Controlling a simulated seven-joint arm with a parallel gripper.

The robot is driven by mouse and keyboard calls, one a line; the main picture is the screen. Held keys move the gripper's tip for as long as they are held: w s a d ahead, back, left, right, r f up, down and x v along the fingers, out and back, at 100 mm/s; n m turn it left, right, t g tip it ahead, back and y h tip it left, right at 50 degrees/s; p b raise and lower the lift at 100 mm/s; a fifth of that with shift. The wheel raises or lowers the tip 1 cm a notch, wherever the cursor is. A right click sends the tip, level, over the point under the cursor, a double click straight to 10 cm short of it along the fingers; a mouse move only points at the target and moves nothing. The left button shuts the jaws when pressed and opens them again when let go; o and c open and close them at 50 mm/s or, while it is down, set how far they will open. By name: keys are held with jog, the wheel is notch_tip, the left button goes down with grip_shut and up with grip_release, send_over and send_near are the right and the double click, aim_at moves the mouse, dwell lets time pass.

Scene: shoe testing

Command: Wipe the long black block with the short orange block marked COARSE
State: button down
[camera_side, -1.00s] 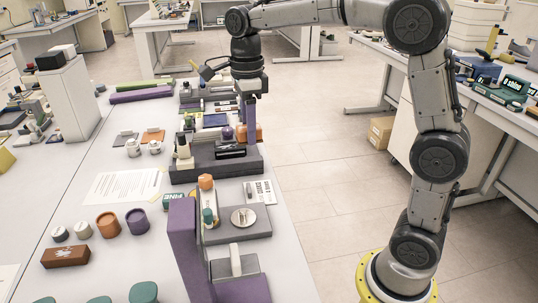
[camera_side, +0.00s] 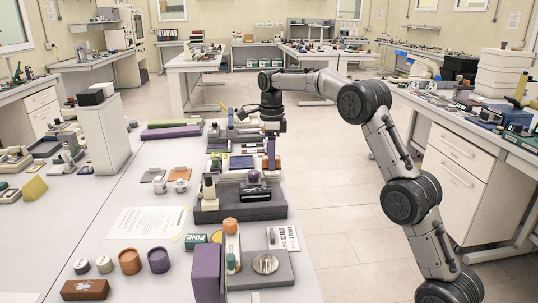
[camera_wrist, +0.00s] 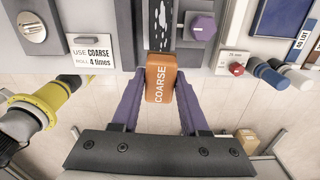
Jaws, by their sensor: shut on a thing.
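My gripper (camera_wrist: 160,88) has two purple fingers, shut on the short orange block marked COARSE (camera_wrist: 160,84). The block also shows in the side view (camera_side: 276,162), partly hidden by a purple finger. The long black block (camera_wrist: 157,20), with pale flecks on top, lies just beyond the orange block's upper end in the wrist view. I cannot tell whether the two touch. In the side view the black block (camera_side: 250,194) sits on a dark grey base (camera_side: 238,213), with the gripper up and slightly right of it.
A purple knob (camera_wrist: 203,27) stands beside the black block. A sign reading USE COARSE ROLL 4 times (camera_wrist: 92,53) is left of it. A fixture with a silver disc (camera_side: 266,264) and a tall purple block (camera_side: 207,272) stand nearer the camera. Open floor lies right of the table.

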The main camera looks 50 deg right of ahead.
aim_at(266, 189)
jog(key=shift+f, duration=3)
jog(key=shift+w+a+f, duration=0.6)
jog(key=shift+f, duration=0.15)
jog(key=shift+w+a, duration=2.9)
jog(key=shift+s+d, duration=3.4)
jog(key=shift+s, duration=0.05)
jog(key=shift+s+d+r, duration=0.1)
jog(key=shift+r, duration=4)
